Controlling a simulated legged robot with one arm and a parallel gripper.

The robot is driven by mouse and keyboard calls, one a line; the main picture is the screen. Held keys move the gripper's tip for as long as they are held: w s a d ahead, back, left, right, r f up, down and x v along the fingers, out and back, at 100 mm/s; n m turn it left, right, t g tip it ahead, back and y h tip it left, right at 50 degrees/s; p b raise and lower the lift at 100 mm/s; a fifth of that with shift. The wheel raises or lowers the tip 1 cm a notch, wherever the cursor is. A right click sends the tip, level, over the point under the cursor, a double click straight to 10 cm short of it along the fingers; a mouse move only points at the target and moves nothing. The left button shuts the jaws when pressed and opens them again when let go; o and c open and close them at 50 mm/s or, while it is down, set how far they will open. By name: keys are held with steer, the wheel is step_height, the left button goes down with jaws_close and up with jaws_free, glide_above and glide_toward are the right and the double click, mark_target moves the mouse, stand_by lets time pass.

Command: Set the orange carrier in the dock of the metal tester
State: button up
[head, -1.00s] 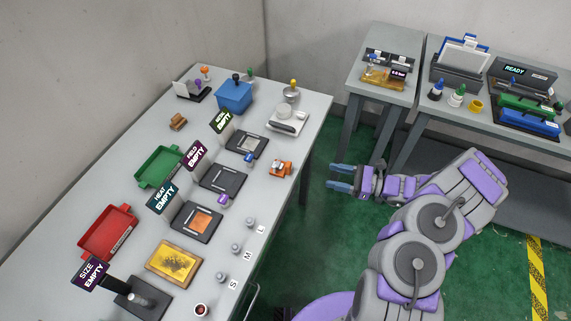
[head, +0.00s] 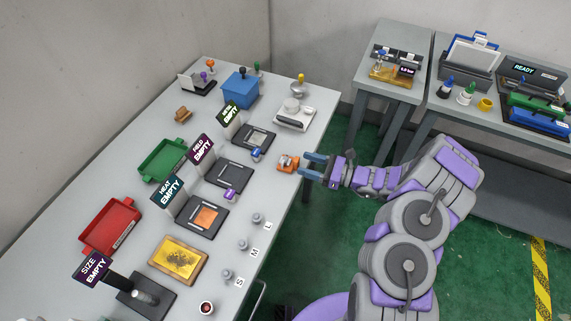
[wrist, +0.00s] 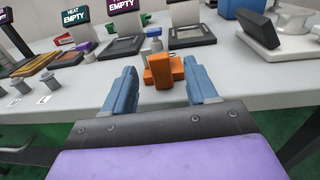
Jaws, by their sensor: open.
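The orange carrier (head: 288,163) sits on the long grey table near its right edge. In the wrist view the orange carrier (wrist: 158,72) is upright, ahead of and between the fingers. My gripper (head: 307,165) is open and empty, just off the table edge, its fingertips pointing at the carrier. In the wrist view both blue fingers of my gripper (wrist: 160,84) are spread, apart from the carrier. The metal tester (head: 255,139) is a dark dock plate with an upright sign ending in EMPTY, further left on the table; the sign's top word is blurred. Its dock holds no carrier.
A small blue item (head: 256,154) stands between the carrier and the metal tester. A white scale (head: 294,115) and blue bin (head: 239,90) stand behind. Field (head: 229,174) and heat (head: 202,216) testers are nearer.

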mark_target(299, 161)
steer(key=shift+b+x, duration=0.65)
steer(key=shift+x, duration=1.8)
steer(key=shift+s+d+r, duration=0.1)
steer(key=shift+d+r, duration=0.1)
steer(key=shift+d, duration=0.45)
steer(key=c, duration=0.7)
steer(key=shift+a, duration=0.15)
steer(key=shift+c, duration=1.4)
steer(key=shift+a, duration=0.35)
jaws_close()
